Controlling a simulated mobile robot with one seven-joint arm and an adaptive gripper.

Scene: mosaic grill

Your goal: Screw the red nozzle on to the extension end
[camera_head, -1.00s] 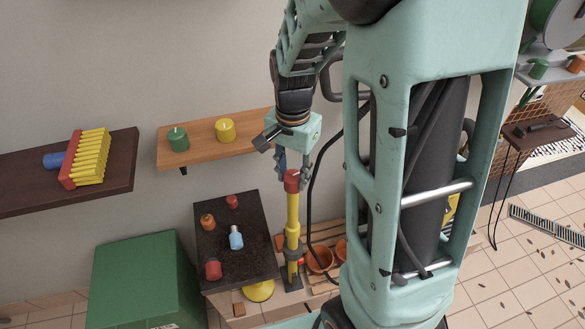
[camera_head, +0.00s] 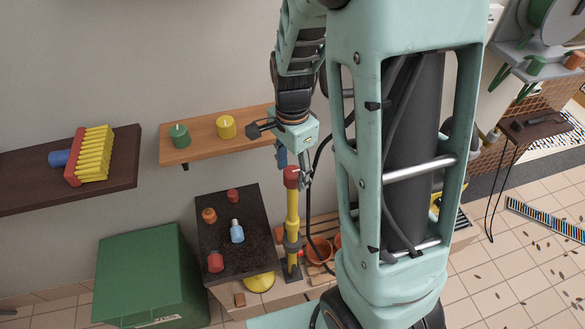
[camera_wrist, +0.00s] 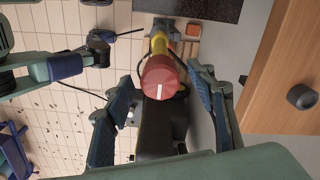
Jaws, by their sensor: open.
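The red nozzle (camera_head: 291,177) sits on the top end of an upright yellow extension (camera_head: 292,212) with a dark grey clamp low down. In the wrist view the red nozzle (camera_wrist: 160,78) shows from above, with a white line on its face, and the yellow extension (camera_wrist: 159,43) runs away beneath it. My gripper (camera_head: 292,163) is just above the nozzle in the head view. In the wrist view my gripper (camera_wrist: 162,105) is open, its fingers on either side of the nozzle with gaps between. Whether the nozzle is threaded on cannot be seen.
A dark side table (camera_head: 262,255) left of the extension holds several small red and orange items and a blue bottle (camera_head: 237,231). A wooden shelf (camera_head: 204,138) with two candles is on the wall near my gripper. Terracotta pots (camera_head: 319,250) stand right of the extension.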

